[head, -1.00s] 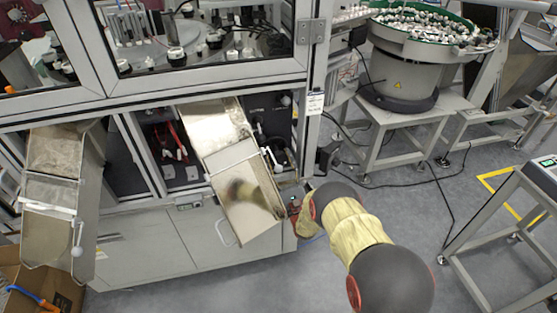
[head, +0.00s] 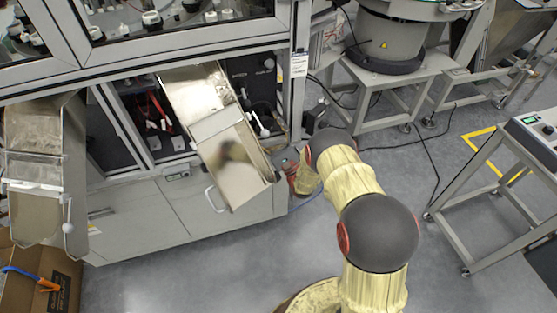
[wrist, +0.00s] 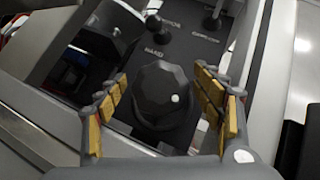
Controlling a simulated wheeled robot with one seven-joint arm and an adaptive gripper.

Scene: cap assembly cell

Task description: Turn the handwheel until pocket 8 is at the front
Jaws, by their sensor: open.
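In the wrist view a black faceted knob, the handwheel (wrist: 163,88), with one white dot on its right side, stands on a dark panel (wrist: 205,52) with white lettering; one label reads "HAND". My gripper (wrist: 164,103) is open, its yellow-padded fingers to the left and right of the knob in the picture. I see no contact, and cannot tell how deep the fingers reach. In the head view the panel (head: 240,70) is inside the cabinet opening, and my gripper cannot be made out there. Pocket numbers are not readable.
A tilted metal chute (head: 232,160) stands just left of the panel opening, with a second chute (head: 35,175) further left. The cabinet's frame post (head: 298,85) is close on the right. A bowl feeder (head: 388,45) stands behind on a bench.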

